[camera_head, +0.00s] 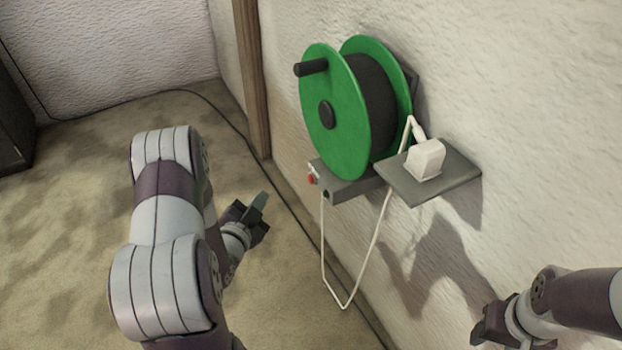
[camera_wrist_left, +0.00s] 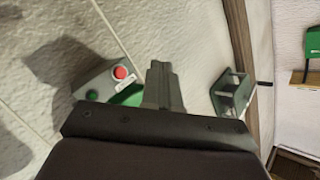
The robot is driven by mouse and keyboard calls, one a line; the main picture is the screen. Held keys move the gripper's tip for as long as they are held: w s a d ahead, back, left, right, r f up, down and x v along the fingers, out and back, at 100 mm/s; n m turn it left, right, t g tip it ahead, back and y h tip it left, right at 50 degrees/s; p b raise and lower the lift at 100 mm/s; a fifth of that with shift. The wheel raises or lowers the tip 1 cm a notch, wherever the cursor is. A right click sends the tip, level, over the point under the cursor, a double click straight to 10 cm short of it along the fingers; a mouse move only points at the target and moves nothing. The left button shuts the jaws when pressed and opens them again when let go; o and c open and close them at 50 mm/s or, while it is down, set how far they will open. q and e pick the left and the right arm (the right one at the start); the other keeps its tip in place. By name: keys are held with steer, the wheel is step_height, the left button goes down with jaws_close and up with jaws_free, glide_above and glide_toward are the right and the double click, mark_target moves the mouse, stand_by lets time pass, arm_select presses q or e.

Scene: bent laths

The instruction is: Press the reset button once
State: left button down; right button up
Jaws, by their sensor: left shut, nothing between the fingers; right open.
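The red button (camera_head: 311,180) sits on the end of a grey box (camera_head: 345,188) under a green cable reel (camera_head: 335,110) on the wall. In the left wrist view the red button (camera_wrist_left: 120,73) shows beside a white label, with a small green round part (camera_wrist_left: 92,95) on the same box. My left gripper (camera_head: 262,199) is shut and empty, to the left of and a little below the button, apart from it. Its fingers (camera_wrist_left: 162,75) point up, right of the button, in the wrist view. My right gripper (camera_head: 479,328) is at the lower right, far from the button.
A grey shelf (camera_head: 455,182) with a white plug-like block (camera_head: 425,158) juts from the wall right of the box. A white cord (camera_head: 372,245) hangs in a loop below. A wooden post (camera_head: 252,75) stands left of the reel. The floor at left is open.

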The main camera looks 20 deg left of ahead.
mark_target(311, 179)
arm_select(q)
steer(key=w+d, duration=0.5)
steer(key=w, duration=0.1)
steer(key=shift+w+d, duration=0.35)
steer(key=shift+w+d+b, duration=0.1)
steer(key=shift+b, duration=0.2)
stand_by(1.8)
steer(key=shift+w+d, duration=0.15)
steer(key=shift+w, duration=0.1)
steer(key=shift+w+d, duration=0.35)
steer(key=shift+w, duration=0.05)
stand_by(0.8)
steer(key=shift+s, duration=0.1)
steer(key=shift+s+a, duration=0.6)
steer(key=shift+s, duration=0.05)
